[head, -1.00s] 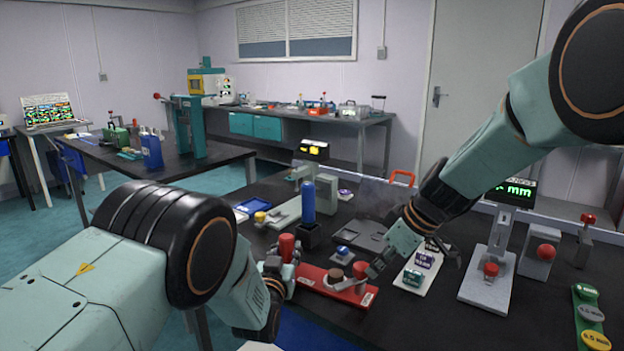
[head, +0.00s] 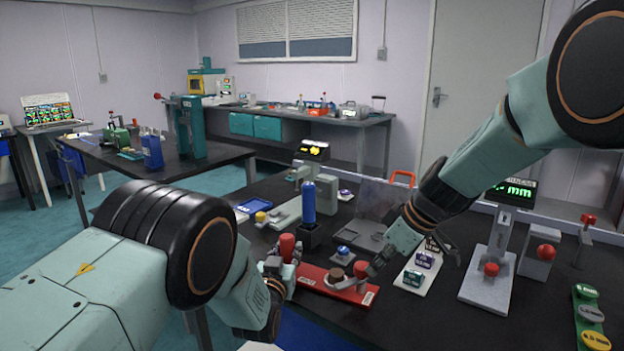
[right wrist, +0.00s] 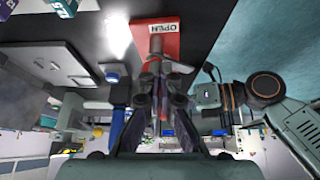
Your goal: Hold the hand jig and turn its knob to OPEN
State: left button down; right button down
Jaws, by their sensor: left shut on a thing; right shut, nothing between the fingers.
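The hand jig (head: 312,279) is a red base lying on the black bench in the head view, with white labels at its ends. My right gripper (head: 364,280) is shut and empty at the right of the knob, by the pale bar. Whether it touches cannot be told. The right wrist view shows the red base (right wrist: 172,40) with its OPEN label beyond the fingers (right wrist: 163,92).
Behind the jig stand a blue cylinder in a black holder (head: 308,232) and a blue-topped button (head: 343,252). A pale strip with coloured blocks (head: 418,275) lies close to the right. A grey stand with a red knob (head: 490,272) is farther right.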

pick_arm(q)
jog(key=shift+d+r, duration=0.1)
jog(key=shift+d, duration=0.1)
pick_arm(e)
jog(key=shift+w+d+f, duration=0.15)
jog(key=shift+w+d, duration=0.1)
jog(key=shift+w, duration=0.1)
jog(key=shift+d, duration=0.1)
pick_arm(q)
jog(key=shift+a, duration=0.1)
pick_arm(e)
jog(key=shift+s+d+f, duration=0.1)
jog(key=shift+s+d, duration=0.05)
jog(key=shift+d, duration=0.1)
pick_arm(q)
jog(key=shift+a, duration=0.1)
pick_arm(e)
notch_tip(320, 180, up, 6)
dwell(0.5)
jog(key=shift+r, duration=0.2)
